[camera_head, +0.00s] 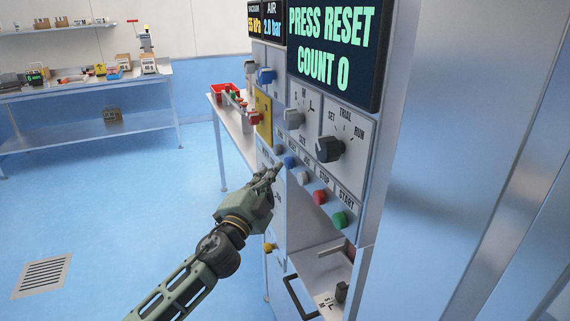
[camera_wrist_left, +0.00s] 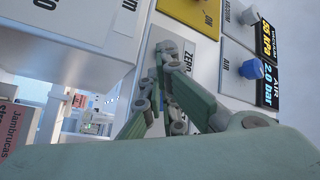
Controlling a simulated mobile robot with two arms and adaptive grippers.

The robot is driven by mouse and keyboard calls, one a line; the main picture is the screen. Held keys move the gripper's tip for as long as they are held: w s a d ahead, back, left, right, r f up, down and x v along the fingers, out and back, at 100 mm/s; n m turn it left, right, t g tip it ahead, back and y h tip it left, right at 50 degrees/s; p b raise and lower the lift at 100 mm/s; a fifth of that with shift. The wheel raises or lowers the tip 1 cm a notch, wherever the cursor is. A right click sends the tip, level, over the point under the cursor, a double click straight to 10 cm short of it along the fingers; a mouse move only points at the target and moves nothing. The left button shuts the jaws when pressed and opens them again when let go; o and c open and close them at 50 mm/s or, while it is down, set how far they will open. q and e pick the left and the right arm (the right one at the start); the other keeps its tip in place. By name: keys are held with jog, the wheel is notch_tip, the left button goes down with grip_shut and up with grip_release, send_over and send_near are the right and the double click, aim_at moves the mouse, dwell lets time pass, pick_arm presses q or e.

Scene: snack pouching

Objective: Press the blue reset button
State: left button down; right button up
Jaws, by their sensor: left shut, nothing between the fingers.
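The blue reset button (camera_head: 290,161) sits in the row of buttons on the front of the machine panel, left of a pale button (camera_head: 303,178). My left gripper (camera_head: 277,169) is shut and empty, with its fingertips just left of and slightly below the blue button in the head view. I cannot tell whether they touch the panel. In the left wrist view the shut fingertips (camera_wrist_left: 167,47) are in front of a grey plate with a "ZERO" label (camera_wrist_left: 188,58); the blue button cannot be made out there. The display (camera_head: 333,45) reads "PRESS RESET COUNT 0". My right gripper is not in view.
A red button (camera_head: 320,197) and a green button (camera_head: 339,219) continue the row to the right. A black dial (camera_head: 329,149) and a grey dial (camera_head: 293,118) stick out above it.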

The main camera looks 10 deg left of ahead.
pick_arm(q)
jog(key=shift+w+d, duration=0.15)
jog(key=shift+d, duration=0.05)
jog(key=shift+w+d, duration=0.1)
jog(key=shift+d, duration=0.1)
dwell(0.6)
jog(key=shift+a, duration=0.1)
jog(key=shift+s+a, duration=0.4)
jog(key=shift+a, duration=0.1)
jog(key=s+a, duration=0.3)
jog(key=a, duration=0.2)
jog(key=shift+s, duration=0.2)
dwell(0.7)
